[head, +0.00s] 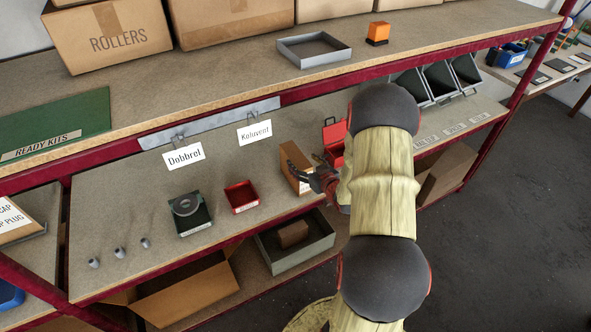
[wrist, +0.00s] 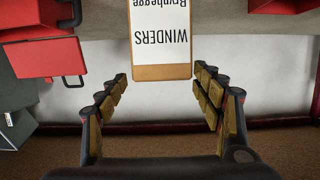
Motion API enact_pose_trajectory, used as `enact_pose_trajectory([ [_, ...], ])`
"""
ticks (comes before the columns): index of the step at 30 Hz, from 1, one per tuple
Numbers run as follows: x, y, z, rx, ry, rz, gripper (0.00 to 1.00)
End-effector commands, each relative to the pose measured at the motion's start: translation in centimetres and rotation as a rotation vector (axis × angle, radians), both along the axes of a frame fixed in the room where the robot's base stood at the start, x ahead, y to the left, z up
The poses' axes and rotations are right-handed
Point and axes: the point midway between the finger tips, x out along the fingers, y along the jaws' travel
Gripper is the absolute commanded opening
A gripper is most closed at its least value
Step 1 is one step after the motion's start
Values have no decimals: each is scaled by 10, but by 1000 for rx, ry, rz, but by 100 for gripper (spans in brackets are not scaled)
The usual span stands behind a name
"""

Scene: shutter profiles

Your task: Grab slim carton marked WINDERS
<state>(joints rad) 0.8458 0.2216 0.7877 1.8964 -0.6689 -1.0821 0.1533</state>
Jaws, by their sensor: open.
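The slim carton marked WINDERS is a brown cardboard box (head: 294,167) standing on the middle shelf in the head view. In the wrist view its white label (wrist: 160,35) reads WINDERS upside down, and the carton's brown edge (wrist: 161,72) faces me. My gripper (head: 318,178) is close to the carton's right side in the head view. In the wrist view my gripper (wrist: 161,85) is open, with one finger to each side of the carton's near end. The carton lies just ahead of the fingertips, and I cannot tell whether they touch it.
A red box with a handle (head: 332,138) stands close behind my gripper. A small red tray (head: 241,196) and a dark green tray with a grey ring (head: 191,213) stand to the left.

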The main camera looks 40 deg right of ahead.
Motion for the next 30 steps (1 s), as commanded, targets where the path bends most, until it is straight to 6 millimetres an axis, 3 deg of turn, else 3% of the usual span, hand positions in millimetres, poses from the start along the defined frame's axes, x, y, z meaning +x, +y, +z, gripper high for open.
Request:
enact_pose_trajectory([
  [15, 55, -9, -15, -1, 1, 2, 67],
  [23, 58, -11, -15, -1, 1, 0, 66],
  [30, 57, -11, -15, -1, 1, 0, 52],
])
